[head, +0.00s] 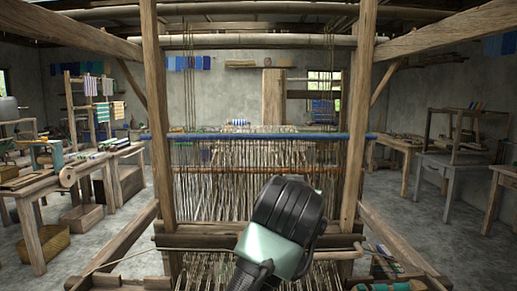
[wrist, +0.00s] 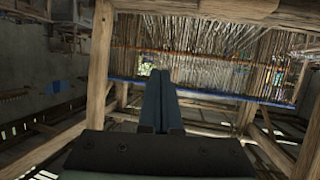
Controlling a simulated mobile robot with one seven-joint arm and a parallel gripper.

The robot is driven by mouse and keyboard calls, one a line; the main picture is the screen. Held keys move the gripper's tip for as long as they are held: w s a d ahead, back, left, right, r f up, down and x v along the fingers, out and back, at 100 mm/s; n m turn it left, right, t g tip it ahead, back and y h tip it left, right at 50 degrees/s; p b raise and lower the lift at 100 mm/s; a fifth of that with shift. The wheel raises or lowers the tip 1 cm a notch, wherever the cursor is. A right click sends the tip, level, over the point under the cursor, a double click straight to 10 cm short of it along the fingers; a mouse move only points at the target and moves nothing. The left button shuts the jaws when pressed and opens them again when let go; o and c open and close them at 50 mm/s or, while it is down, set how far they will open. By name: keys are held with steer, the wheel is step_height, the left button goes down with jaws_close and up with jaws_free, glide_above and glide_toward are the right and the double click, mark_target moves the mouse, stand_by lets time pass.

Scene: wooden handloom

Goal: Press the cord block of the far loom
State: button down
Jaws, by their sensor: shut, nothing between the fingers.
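A large wooden loom (head: 152,110) stands right in front of me in the head view, with hanging warp threads (head: 225,185) and a blue bar (head: 210,137) across it. Beyond its threads, another wooden frame (head: 272,95) shows at the back; I cannot tell whether it is the far loom. I cannot make out a cord block in either view. My gripper (wrist: 160,73) shows in the wrist view, its two dark fingers together and empty, pointing toward the loom's threads and blue bar (wrist: 215,95). In the head view my arm hides part of the lower threads and the fingertips do not show.
Workbenches with tools (head: 30,185) stand on the left, near a woven basket (head: 45,243). Tables (head: 450,165) stand on the right. Slanting side beams (head: 400,240) and a cross beam (head: 200,240) bound the near loom. Grey floor (head: 400,200) is open to the right.

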steer(key=w+a+n+g+y+p, duration=0.2)
steer(key=a+y+p, duration=0.1)
steer(key=a+p, duration=0.3)
steer(key=shift+g, duration=0.3)
steer(key=f+b, duration=0.2)
steer(key=w+a+f+b, duration=0.1)
steer(key=f+b, duration=0.1)
steer(key=w+f+b, duration=0.1)
steer(key=f+b, duration=0.1)
steer(key=shift+a+f, duration=0.1)
steer(key=shift+a, duration=0.1)
step_height(320, 180, down, 3)
steer(key=shift+w+r+b, duration=0.1)
steer(key=shift+b, duration=0.75)
step_height(320, 180, up, 6)
steer(key=p, duration=0.5)
steer(key=shift+f, duration=0.2)
